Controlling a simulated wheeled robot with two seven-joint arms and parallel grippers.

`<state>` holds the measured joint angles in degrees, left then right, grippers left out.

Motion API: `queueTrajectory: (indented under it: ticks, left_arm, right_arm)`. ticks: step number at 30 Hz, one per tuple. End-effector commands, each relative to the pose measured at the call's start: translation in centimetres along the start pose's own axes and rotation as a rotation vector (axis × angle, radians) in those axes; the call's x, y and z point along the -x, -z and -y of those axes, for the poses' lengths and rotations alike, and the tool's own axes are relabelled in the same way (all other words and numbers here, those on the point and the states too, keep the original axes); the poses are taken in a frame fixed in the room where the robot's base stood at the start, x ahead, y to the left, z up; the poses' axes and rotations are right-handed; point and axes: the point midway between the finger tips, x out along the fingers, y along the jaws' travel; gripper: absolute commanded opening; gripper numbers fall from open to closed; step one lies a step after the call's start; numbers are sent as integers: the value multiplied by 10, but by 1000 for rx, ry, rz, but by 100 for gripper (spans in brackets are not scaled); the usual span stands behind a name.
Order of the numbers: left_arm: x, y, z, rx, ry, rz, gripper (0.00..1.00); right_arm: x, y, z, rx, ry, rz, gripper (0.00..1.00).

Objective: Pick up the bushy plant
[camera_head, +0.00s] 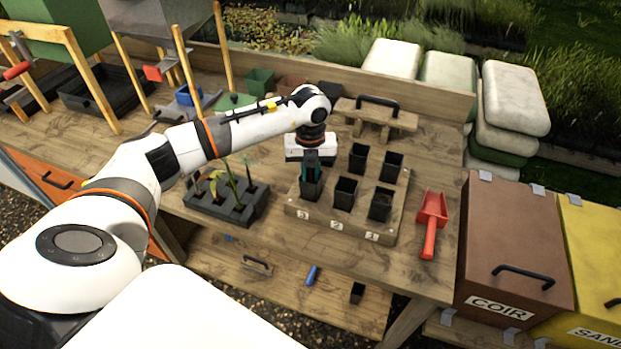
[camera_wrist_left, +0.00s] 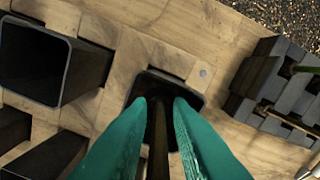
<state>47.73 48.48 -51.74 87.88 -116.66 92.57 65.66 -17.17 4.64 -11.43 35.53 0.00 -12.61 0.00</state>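Several thin seedlings (camera_head: 233,180) stand in the dark block tray (camera_head: 230,213) to the left. I cannot pick out a clearly bushy plant. My right gripper is not in view.
Several other empty-looking black pots (camera_head: 346,192) stand close by in the board. A red trowel (camera_head: 431,222) lies to the right, beside the brown coir box (camera_head: 513,243). A wooden piece with a black handle (camera_head: 376,118) stands behind. Bare bench shows towards the front.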

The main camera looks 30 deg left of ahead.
Motion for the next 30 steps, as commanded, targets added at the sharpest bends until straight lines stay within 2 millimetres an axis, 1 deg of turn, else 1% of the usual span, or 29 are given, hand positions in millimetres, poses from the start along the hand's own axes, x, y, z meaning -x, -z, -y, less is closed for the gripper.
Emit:
queueTrajectory:
  ticks: [5,6,8,9,20,23,26,30]
  left_arm:
    - [-1,0,0,0,-1,-1,19]
    - [-1,0,0,0,-1,-1,17]
    - [-1,0,0,0,-1,-1,7]
    - [-1,0,0,0,-1,0,1]
    - [1,0,0,0,-2,-1,0]
    - [10,1,-1,0,-4,-3,0]
    - [28,1,-1,-1,-5,-5,0]
    - [57,1,-1,-1,-4,-4,0]
  right_arm:
    - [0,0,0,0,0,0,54]
    - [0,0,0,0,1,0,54]
    - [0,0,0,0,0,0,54]
    - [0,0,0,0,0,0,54]
    - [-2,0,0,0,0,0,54]
    - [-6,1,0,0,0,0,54]
    - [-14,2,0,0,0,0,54]
    - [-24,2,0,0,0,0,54]
